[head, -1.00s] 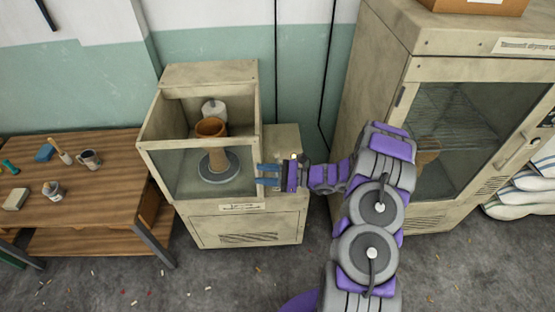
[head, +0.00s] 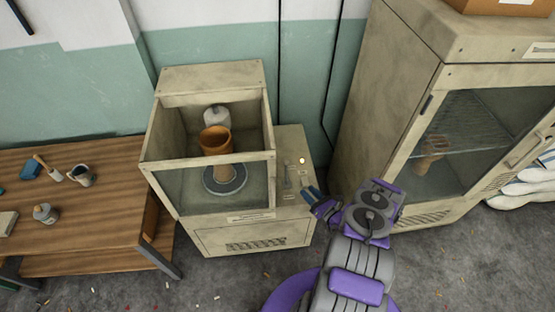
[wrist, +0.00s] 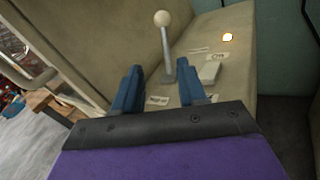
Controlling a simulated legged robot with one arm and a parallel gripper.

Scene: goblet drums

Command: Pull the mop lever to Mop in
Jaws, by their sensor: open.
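The lever (wrist: 167,55) is a thin metal rod with a round cream knob, standing up from the beige control panel (wrist: 235,80) in the wrist view. Small labels lie around its base; I cannot read them surely. My gripper (wrist: 158,82) is open, its two blue fingers on the near side of the lever. The rod appears between the fingertips, not clasped. In the head view my gripper (head: 313,194) is at the right edge of the panel (head: 290,140), beside the glass-fronted cabinet (head: 215,235). The lever is too small to make out clearly there.
A glowing round light (wrist: 227,37) is on the panel. A brown goblet drum (head: 215,138) stands on a round base inside the cabinet, with a white cylinder (head: 216,116) behind it. A wooden table (head: 105,225) is left; a tall cabinet (head: 400,120) is right.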

